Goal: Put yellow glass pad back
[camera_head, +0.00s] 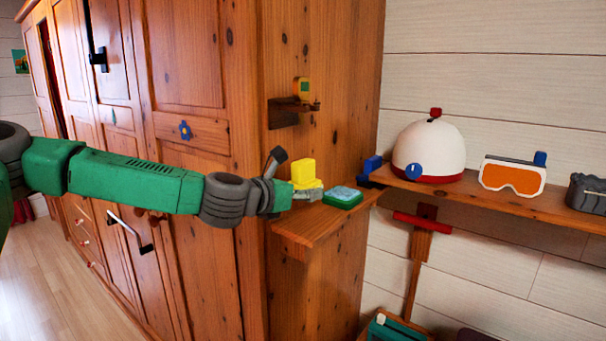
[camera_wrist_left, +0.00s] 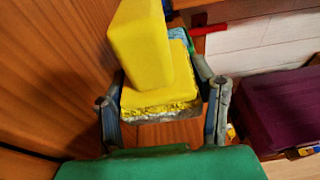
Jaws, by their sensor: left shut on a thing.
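The yellow glass pad (camera_head: 303,170) has a flat base with a rough greyish underside and an upright yellow block as its handle. My left gripper (camera_head: 303,193) is shut on it, at the left end of the small wooden corner shelf (camera_head: 318,222). In the left wrist view the yellow pad (camera_wrist_left: 150,97) sits between the two fingers of my left gripper (camera_wrist_left: 162,85), one on each side. Whether its base touches the shelf is hidden. My right gripper is not in view.
A green pad with a light blue top (camera_head: 343,197) lies on the shelf just right of the yellow pad. The tall wooden wardrobe (camera_head: 200,70) stands behind my left arm. A wall shelf (camera_head: 500,202) at right holds a white helmet (camera_head: 428,150) and orange goggles (camera_head: 513,177).

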